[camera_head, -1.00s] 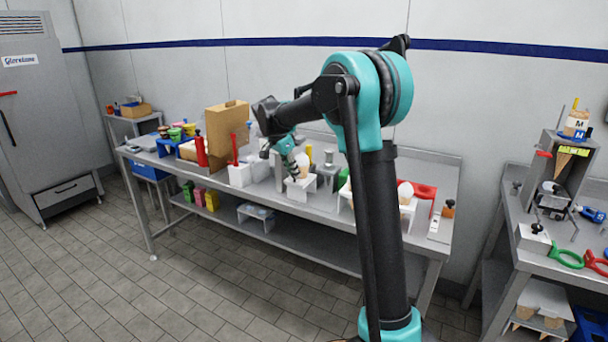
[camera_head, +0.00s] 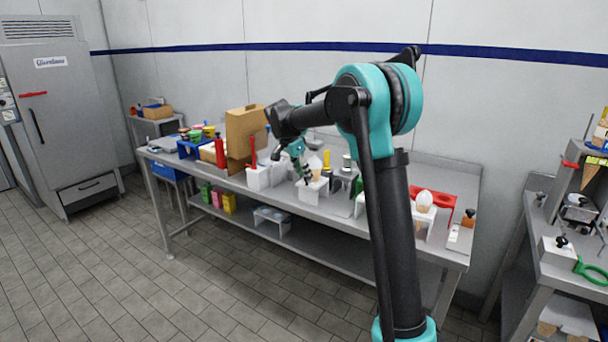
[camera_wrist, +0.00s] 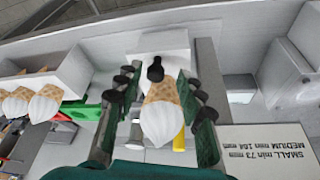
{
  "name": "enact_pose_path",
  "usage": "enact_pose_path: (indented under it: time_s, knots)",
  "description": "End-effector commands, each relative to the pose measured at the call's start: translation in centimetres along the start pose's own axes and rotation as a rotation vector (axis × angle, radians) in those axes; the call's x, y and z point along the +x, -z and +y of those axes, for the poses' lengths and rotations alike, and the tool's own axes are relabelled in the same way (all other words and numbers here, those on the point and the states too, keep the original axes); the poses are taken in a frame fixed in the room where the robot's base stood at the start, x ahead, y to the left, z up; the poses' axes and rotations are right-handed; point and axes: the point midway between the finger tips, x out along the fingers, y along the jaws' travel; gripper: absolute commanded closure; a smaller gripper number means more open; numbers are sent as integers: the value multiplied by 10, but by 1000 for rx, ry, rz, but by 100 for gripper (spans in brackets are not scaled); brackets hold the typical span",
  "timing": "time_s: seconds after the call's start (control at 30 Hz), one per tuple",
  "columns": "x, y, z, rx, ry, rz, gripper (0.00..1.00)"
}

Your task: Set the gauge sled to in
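The sled is not labelled in view; a white block (camera_wrist: 165,42) with a black knob (camera_wrist: 155,70) appears ahead of my fingers in the wrist view and may be it. A white-topped cone (camera_wrist: 158,122) shows between my fingers, its narrow end toward the knob. My gripper (camera_wrist: 160,92) is open, with fingers apart on both sides of the knob and cone; contact cannot be told. In the head view my gripper (camera_head: 305,175) is low over a white stand (camera_head: 312,190) on the long steel table. The sled's position is not readable.
A sign with SMALL and MEDIUM minimum sizes (camera_wrist: 275,143) lies right of my gripper. More cones (camera_wrist: 42,103) stand at left. A cardboard box (camera_head: 240,135), a red bottle (camera_head: 220,153) and a red rack (camera_head: 440,203) stand on the table.

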Motion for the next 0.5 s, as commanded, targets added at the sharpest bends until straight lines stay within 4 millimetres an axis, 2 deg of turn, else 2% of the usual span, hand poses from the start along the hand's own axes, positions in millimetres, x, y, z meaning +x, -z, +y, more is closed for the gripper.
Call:
enact_pose_path:
  time_s: [0.13, 0.23, 0.5]
  knots:
    - [-3, 0, 0, 0, -1, 0, 62]
    - [-13, 0, 0, 0, -1, 0, 62]
    - [-65, 0, 0, -2, 0, 0, 62]
